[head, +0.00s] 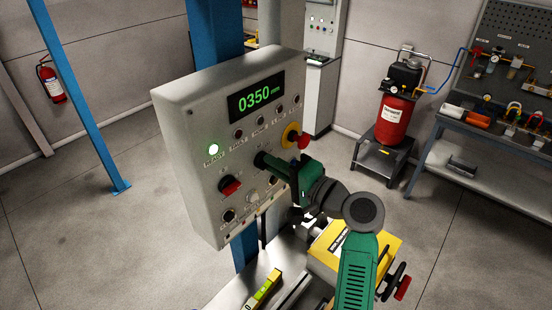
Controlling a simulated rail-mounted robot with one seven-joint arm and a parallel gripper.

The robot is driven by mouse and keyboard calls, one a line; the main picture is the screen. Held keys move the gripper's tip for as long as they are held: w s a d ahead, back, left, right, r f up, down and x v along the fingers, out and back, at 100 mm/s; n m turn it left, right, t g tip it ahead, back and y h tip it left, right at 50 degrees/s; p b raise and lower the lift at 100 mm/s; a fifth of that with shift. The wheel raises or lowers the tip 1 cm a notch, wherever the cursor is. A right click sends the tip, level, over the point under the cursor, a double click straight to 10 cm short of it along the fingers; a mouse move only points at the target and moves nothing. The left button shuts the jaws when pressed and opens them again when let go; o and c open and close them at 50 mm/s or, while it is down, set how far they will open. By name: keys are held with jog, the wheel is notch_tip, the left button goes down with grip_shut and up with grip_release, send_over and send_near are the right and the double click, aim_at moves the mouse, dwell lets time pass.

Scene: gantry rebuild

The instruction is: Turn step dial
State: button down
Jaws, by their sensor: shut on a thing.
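A grey control panel (190,115) stands tilted in the middle of the head view. Its green display (259,97) reads 0350 mm. My gripper (263,160) reaches the panel face from the right, below the row of small indicators, and is shut on a control there. That control appears to be the step dial; the jaws hide it, so its pointer and setting cannot be read. A red and black selector knob (230,186) sits to the left of and below the jaws.
A red and yellow emergency stop (294,136) is close above my gripper. A yellow machine block (330,252) and a yellow-green level (265,287) lie below. A red compressor (394,122) and workbench (490,131) stand farther right.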

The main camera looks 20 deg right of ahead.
jog(key=shift+m+p, duration=0.45)
jog(key=shift+m, duration=0.35)
jog(key=c, duration=1.5)
grip_release()
jog(key=shift+s+d, duration=0.1)
jog(key=b+v, duration=0.1)
jog(key=v, duration=0.6)
jog(key=shift+s+d+b, duration=0.1)
jog(key=shift+s+b, duration=0.2)
jog(key=shift+b, duration=0.1)
